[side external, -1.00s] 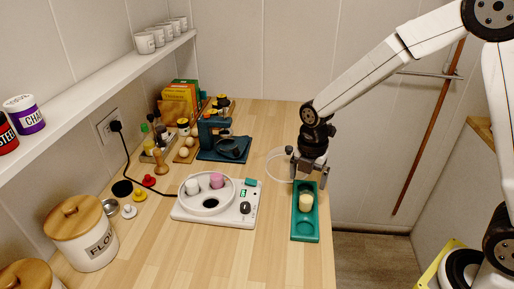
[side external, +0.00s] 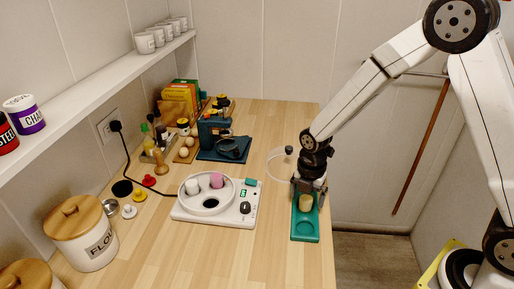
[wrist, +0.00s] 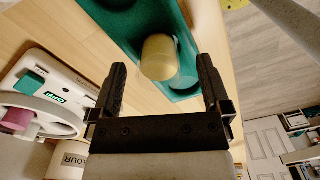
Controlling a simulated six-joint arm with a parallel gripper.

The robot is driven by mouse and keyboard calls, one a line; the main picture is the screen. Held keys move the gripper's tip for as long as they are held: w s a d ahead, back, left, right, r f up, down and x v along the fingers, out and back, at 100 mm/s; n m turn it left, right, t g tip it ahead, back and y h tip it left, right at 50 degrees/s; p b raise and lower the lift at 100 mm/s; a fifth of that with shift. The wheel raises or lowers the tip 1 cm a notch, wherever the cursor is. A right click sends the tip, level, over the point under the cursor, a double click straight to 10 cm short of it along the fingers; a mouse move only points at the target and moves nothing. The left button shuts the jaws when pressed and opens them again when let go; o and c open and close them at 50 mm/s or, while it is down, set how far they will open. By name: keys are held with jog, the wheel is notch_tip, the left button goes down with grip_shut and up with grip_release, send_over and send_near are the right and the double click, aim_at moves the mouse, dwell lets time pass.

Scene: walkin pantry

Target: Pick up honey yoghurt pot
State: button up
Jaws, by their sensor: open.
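The honey yoghurt pot appears to be the small pale-yellow pot (side external: 306,203) standing in the green tray (side external: 305,232) at the right edge of the counter. In the wrist view the pot (wrist: 160,58) sits in the green tray (wrist: 118,22), just beyond and between my fingertips. My gripper (side external: 308,195) is over the tray, close to the pot, with its fingers pointing down. In the wrist view my gripper (wrist: 162,75) is open and empty, one finger to each side of the pot's line.
A white yoghurt maker (side external: 240,210) stands left of the tray, holding a white pot (side external: 192,187) and a pink pot (side external: 216,180). A teal coffee machine (side external: 216,134) is farther back. A flour canister (side external: 85,240) stands at front left. The front middle counter is clear.

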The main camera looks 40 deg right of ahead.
jog(key=shift+f, duration=0.75)
jog(key=shift+c, duration=0.2)
grip_shut()
jog(key=shift+r, duration=0.1)
